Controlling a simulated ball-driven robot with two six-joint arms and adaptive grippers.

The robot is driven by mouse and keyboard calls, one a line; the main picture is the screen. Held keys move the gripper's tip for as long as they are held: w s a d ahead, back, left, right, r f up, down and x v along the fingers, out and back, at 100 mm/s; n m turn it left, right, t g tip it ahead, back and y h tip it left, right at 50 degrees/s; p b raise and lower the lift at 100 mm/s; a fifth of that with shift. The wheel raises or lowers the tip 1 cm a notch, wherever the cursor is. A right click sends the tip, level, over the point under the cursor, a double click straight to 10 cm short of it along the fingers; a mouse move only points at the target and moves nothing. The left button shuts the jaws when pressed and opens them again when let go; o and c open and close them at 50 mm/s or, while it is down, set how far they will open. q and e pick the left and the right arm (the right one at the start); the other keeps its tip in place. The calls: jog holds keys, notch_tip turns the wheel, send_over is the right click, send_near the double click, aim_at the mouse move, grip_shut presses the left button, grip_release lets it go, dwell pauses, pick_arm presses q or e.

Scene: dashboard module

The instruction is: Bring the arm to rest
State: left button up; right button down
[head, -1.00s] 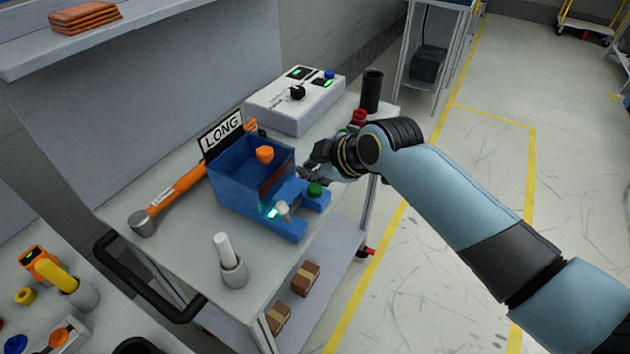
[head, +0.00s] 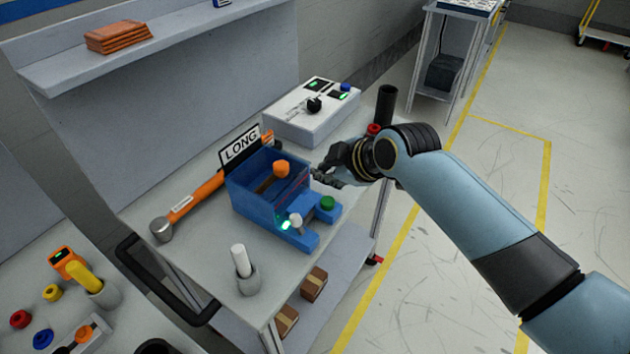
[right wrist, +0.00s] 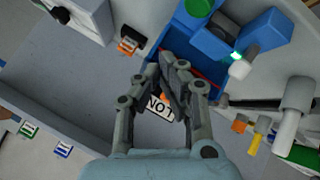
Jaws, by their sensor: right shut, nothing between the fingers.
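My right arm (head: 480,220) comes in from the right in the head view. Its gripper (head: 322,178) hangs at the right side of the blue dashboard module (head: 250,200), near the module's upper edge. In the right wrist view the gripper (right wrist: 172,62) has its fingers together with nothing between them, in front of the blue module (right wrist: 203,46). The module holds an orange knob (head: 281,168), a green button (head: 327,202) and a white knob (head: 296,219) beside a lit green lamp. My left gripper is not in view.
The module stands on a grey cart (head: 200,270) with a LONG sign (head: 240,147), an orange-handled hammer (head: 190,200), a white control box (head: 308,112), a black cylinder (head: 386,104) and a white peg in a grey holder (head: 243,268). The floor (head: 440,300) right of the cart is clear.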

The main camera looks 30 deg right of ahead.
jog(key=s+d+r+m+g+h, duration=0.1)
jog(key=s+r+m+g, duration=0.2)
jog(key=s, duration=0.6)
jog(key=s+d+r+m+g+h, duration=0.15)
jog(key=s+m, duration=0.25)
jog(key=s, duration=0.5)
jog(key=s+d+r+m+g+h, duration=0.1)
jog(key=s+r+m, duration=0.25)
jog(key=s, duration=0.55)
notch_tip(320, 180, down, 38)
jog(key=s+d+g+b, duration=0.1)
jog(key=s+d+b, duration=0.15)
jog(key=b, duration=0.85)
jog(key=s+f+b, duration=0.4)
jog(key=s+f, duration=0.5)
jog(key=f, duration=0.3)
jog(key=s+d+f+g+b, duration=0.1)
jog(key=s+f+b, duration=0.4)
jog(key=s+f, duration=0.4)
notch_tip(320, 180, down, 4)
jog(key=shift+f+y, duration=0.1)
jog(key=shift+y, duration=0.25)
jog(key=shift+m+g+b, duration=0.25)
jog(key=shift+g+b, duration=0.05)
jog(key=shift+g, duration=0.05)
